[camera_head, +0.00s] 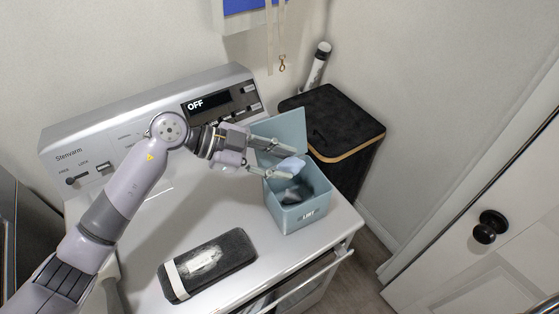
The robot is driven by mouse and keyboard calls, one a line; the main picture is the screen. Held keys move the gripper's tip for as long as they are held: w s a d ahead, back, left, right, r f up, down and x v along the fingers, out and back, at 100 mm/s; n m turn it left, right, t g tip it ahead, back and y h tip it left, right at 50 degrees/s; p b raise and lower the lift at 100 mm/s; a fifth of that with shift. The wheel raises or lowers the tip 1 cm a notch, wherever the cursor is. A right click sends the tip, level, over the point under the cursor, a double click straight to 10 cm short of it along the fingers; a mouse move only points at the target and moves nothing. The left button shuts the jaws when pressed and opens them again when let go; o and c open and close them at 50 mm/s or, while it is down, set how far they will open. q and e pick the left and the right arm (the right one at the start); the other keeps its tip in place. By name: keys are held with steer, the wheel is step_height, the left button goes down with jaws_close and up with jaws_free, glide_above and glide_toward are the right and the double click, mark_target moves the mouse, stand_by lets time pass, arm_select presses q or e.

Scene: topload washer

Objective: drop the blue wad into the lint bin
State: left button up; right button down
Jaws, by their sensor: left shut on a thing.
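The lint bin (299,217) is a light blue box with its lid raised at the back, standing on the right part of the washer top. Some grey lint shows inside it. My left gripper (284,161) reaches in from the left and is shut on the pale blue wad (291,165). The wad is over the bin's opening, near the raised lid. Part of the wad is hidden by the fingers. My right gripper is not in view.
The washer top (215,210) carries a dark case with a white band (207,264) at the front. The control panel (150,118) reads OFF. A black hamper (345,125) stands behind the bin. A white door (500,230) is at right.

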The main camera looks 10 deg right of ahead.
arm_select(q)
steer(key=o, duration=0.8)
steer(key=v, duration=1.2)
steer(key=shift+s, duration=0.1)
